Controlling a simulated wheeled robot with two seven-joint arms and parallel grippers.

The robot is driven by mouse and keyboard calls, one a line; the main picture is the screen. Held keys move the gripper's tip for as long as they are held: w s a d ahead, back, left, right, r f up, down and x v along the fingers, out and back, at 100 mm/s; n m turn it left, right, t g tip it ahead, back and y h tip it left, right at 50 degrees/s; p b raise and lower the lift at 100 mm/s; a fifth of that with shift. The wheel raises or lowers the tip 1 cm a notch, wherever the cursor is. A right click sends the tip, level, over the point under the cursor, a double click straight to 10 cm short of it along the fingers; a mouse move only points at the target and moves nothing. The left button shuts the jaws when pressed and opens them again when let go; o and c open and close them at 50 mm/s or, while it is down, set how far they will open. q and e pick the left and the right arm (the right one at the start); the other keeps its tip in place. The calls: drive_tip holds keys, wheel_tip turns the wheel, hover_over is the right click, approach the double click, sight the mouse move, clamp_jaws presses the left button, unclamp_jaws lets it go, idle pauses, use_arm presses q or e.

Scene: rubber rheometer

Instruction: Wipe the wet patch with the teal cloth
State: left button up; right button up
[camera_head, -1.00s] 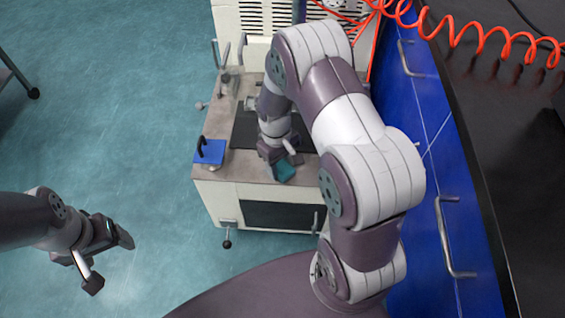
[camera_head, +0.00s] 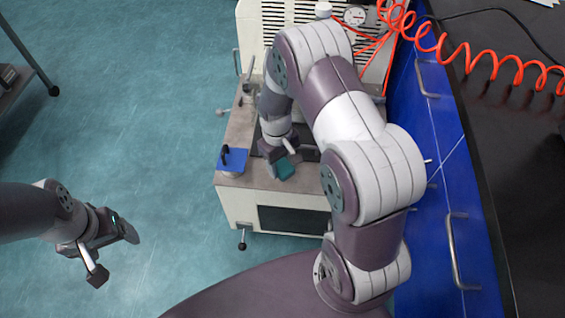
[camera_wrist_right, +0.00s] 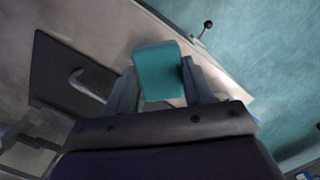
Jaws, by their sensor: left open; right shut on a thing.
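The teal cloth (camera_head: 286,171) is a small block-like piece, held by my right gripper (camera_head: 281,158) low over the machine's top near its front edge. In the right wrist view the teal cloth (camera_wrist_right: 160,72) sits between the two fingers of my right gripper (camera_wrist_right: 160,85), which is shut on it. I cannot tell whether the cloth touches the surface. My left gripper (camera_head: 118,250) is open and empty over the floor at the left.
The machine's grey top (camera_head: 240,130) carries a dark plate (camera_wrist_right: 55,80) and a blue block with a black handle (camera_head: 233,160) at its front left corner. A blue cabinet (camera_head: 440,150) with a black worktop stands at the right. An orange coiled hose (camera_head: 480,60) hangs behind.

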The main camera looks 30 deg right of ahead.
drive_tip(key=shift+r+p, duration=1.45)
drive_tip(key=shift+r, duration=0.3)
